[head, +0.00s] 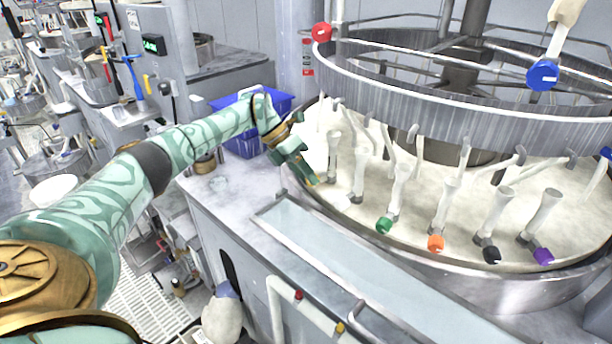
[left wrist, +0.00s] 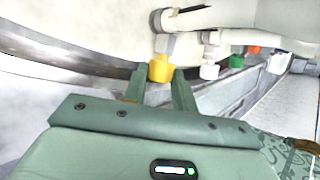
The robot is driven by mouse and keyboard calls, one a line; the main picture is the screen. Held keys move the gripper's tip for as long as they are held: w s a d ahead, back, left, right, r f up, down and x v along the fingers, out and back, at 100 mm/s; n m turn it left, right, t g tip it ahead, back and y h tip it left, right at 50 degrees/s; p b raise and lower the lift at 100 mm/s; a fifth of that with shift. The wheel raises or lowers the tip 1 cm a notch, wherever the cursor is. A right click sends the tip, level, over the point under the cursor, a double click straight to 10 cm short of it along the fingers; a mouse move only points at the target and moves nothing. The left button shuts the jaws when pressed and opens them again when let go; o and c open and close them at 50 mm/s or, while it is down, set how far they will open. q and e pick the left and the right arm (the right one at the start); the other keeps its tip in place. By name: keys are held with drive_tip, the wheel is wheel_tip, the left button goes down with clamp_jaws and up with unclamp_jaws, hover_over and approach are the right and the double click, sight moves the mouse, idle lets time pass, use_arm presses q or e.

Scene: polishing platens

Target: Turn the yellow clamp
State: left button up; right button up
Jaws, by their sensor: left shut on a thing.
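In the left wrist view, the yellow clamp (left wrist: 161,69) is a small yellow knob on the end of a pale arm, close to the platen rim. My left gripper (left wrist: 162,84) has its two fingers on either side of it and is shut on it. In the head view, my left gripper (head: 314,179) reaches in from the left to the near left rim of the polishing platen (head: 330,192). There it covers the yellow clamp, so I cannot see the knob. My right gripper is not in view.
Along the platen's near edge stand green (head: 384,225), orange (head: 436,243), black (head: 491,254) and purple (head: 543,256) clamps. A ring with red (head: 321,32) and blue (head: 542,74) knobs hangs above. A blue bin (head: 245,144) stands behind my left forearm.

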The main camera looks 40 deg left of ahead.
use_arm(q)
drive_tip(key=o, duration=1)
